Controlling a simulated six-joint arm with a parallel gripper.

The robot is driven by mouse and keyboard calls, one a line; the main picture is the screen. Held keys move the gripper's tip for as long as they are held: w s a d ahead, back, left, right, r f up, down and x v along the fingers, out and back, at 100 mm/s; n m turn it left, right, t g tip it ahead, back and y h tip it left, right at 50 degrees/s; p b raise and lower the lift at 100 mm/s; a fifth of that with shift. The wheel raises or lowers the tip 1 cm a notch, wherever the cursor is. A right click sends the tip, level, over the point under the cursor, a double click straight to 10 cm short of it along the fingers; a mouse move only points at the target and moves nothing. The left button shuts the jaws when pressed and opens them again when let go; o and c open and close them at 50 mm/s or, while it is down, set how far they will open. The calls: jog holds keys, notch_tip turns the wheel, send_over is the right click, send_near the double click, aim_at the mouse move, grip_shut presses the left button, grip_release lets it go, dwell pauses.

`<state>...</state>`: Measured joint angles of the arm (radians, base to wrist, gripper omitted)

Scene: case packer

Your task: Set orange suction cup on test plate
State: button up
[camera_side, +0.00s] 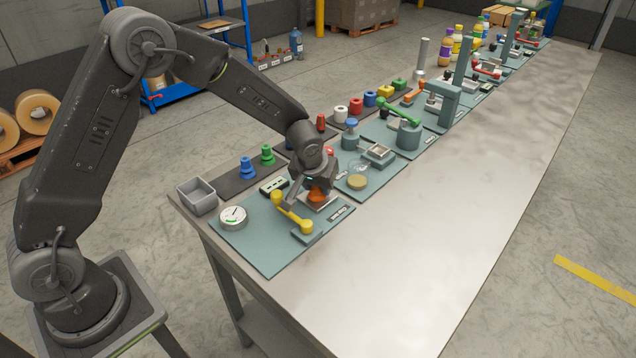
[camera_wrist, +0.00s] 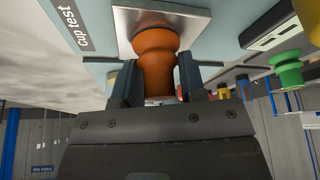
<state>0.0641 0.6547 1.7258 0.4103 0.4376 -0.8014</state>
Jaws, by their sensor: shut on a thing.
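My gripper (camera_wrist: 157,82) is shut on the orange suction cup (camera_wrist: 156,45), with one finger on each side of it. The cup's wide end is at or very near the silver test plate (camera_wrist: 186,22); I cannot tell whether they touch. In the side view the orange cup (camera_side: 317,196) shows below my gripper (camera_side: 316,186), over the test plate (camera_side: 326,204) on the first teal mat. My gripper hides part of the plate and cup there. A "Cup test" label lies beside the plate in the wrist view.
A yellow lever (camera_side: 291,212) stands close to the left of my gripper. A round gauge (camera_side: 233,217) and a grey bin (camera_side: 197,195) are further left. Blue (camera_side: 247,168) and green (camera_side: 267,155) cups stand on the dark strip behind. The table's front is clear.

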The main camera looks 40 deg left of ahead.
jog(key=o, duration=0.9)
jog(key=v, duration=1.2)
jog(key=s+a+r+m, duration=0.2)
jog(key=s+r, duration=0.8)
jog(key=s, duration=0.2)
jog(key=shift+s+d+r+m+t+h, duration=0.15)
jog(key=shift+s+m+t+h, duration=0.2)
jog(key=shift+s, duration=1.95)
jog(key=shift+s+a+r+m+t+h, duration=0.2)
jog(key=shift+s+m, duration=0.25)
jog(key=shift+s, duration=1.8)
jog(key=shift+s+d+r+m+t+h, duration=0.1)
jog(key=shift+s+d+m+t+h, duration=0.25)
jog(key=shift+s, duration=1.95)
jog(key=shift+a, duration=0.15)
